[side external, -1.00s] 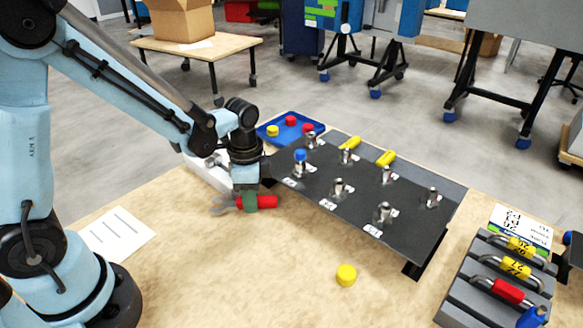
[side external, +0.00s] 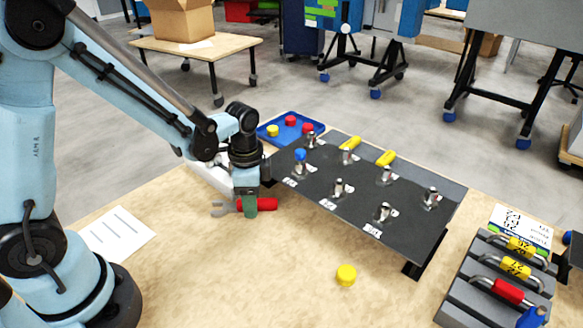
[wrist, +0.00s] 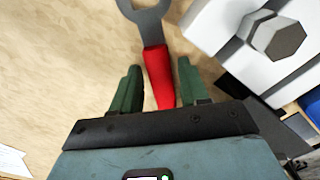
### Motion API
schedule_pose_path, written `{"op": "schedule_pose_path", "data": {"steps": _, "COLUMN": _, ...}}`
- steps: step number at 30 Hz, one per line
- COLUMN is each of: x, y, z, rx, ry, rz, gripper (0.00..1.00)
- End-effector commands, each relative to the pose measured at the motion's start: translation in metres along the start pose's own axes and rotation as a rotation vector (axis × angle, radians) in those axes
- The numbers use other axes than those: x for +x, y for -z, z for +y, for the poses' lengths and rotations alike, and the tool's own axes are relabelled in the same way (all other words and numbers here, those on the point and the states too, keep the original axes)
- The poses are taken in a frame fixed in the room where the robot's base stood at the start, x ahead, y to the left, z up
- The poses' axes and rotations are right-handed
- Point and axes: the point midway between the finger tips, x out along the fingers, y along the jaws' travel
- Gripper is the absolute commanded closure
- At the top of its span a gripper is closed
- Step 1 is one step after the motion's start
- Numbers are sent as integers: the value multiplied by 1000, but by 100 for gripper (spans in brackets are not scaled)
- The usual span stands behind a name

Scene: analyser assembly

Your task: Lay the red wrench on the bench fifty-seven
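The red wrench (side external: 268,203) has a red handle and a grey open jaw. In the side view it is low over the wooden bench (side external: 200,270), left of the dark raised panel, jaw to the left; it looks flat on or very near the surface. In the wrist view the wrench (wrist: 158,72) runs up the picture between my fingers. My gripper (side external: 250,207), with green fingers, straddles the handle from above. The wrist view shows my gripper (wrist: 160,85) with narrow gaps on both sides of the handle, so it looks open. No number fifty-seven is legible.
The dark panel (side external: 325,195) with metal posts stands right of my gripper. A white block (wrist: 245,40) with a hex-headed part is close by. A blue tray (side external: 272,138) holds coloured caps. A yellow cap (side external: 346,275) lies in front. A padlock rack (side external: 480,290) is at right.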

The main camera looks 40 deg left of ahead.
Motion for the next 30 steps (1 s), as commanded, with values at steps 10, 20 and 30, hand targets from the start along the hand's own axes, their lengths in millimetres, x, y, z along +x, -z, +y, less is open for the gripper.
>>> {"op": "schedule_pose_path", "data": {"steps": 10, "x": 0, "y": 0, "z": 0, "rx": 0, "ry": 0, "rz": 0, "gripper": 44}}
{"op": "schedule_pose_path", "data": {"steps": 20, "x": -29, "y": 0, "z": 0, "rx": 0, "ry": 0, "rz": 0, "gripper": 44}}
{"op": "schedule_pose_path", "data": {"steps": 30, "x": -82, "y": 0, "z": 0, "rx": 0, "ry": 0, "rz": 0, "gripper": 44}}
